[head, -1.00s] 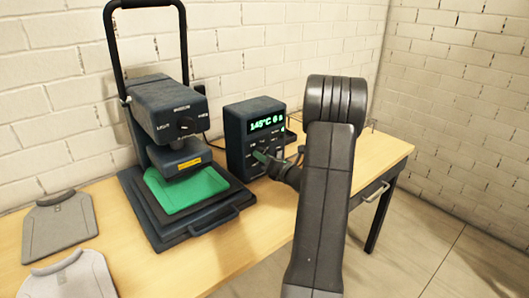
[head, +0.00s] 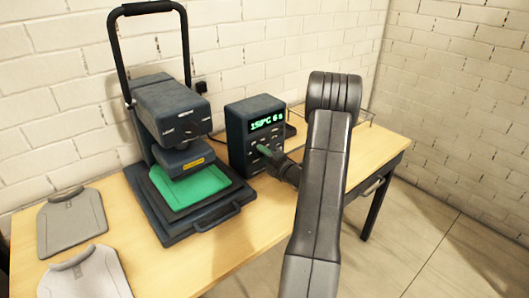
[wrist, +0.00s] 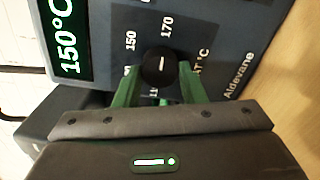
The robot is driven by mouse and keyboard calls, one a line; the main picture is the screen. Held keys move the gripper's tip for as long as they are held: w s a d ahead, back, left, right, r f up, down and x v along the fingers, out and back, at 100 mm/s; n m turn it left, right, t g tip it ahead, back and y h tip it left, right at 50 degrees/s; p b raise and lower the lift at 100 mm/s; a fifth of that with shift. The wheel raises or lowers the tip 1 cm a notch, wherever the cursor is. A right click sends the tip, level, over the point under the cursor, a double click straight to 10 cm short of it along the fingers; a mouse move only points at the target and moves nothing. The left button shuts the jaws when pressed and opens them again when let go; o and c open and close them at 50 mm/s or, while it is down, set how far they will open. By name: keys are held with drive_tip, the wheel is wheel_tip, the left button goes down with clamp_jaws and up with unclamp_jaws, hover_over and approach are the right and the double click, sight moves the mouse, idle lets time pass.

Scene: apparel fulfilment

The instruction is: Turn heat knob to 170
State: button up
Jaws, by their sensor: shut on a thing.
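The heat knob (wrist: 160,64) is a round black dial with a white mark on the dark control box (head: 237,150). Printed numbers including 150 and 170 surround it in the wrist view. The box's green display (head: 267,122) reads 150°C and 6 s; the 150°C also shows in the wrist view (wrist: 68,36). My gripper (wrist: 160,78) has green fingers, one on each side of the knob, and is shut on it. In the head view my gripper (head: 268,153) is at the front of the box, and the knob is hidden there.
Two grey garment pieces (head: 70,222) (head: 88,275) lie on the wooden table (head: 165,262). A wire tray (head: 352,116) is behind my arm.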

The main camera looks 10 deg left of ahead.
drive_tip(key=shift+m, duration=0.3)
drive_tip(key=o, duration=1)
drive_tip(key=shift+d, duration=0.15)
drive_tip(key=b+v, duration=0.1)
drive_tip(key=v, duration=1.2)
drive_tip(key=shift+s+d+b, duration=0.2)
drive_tip(key=shift+s+b, duration=0.05)
drive_tip(key=shift+b, duration=0.1)
drive_tip(key=p+x, duration=0.1)
drive_tip(key=x, duration=1.2)
drive_tip(key=shift+w+a+p, duration=0.3)
drive_tip(key=shift+p, duration=0.1)
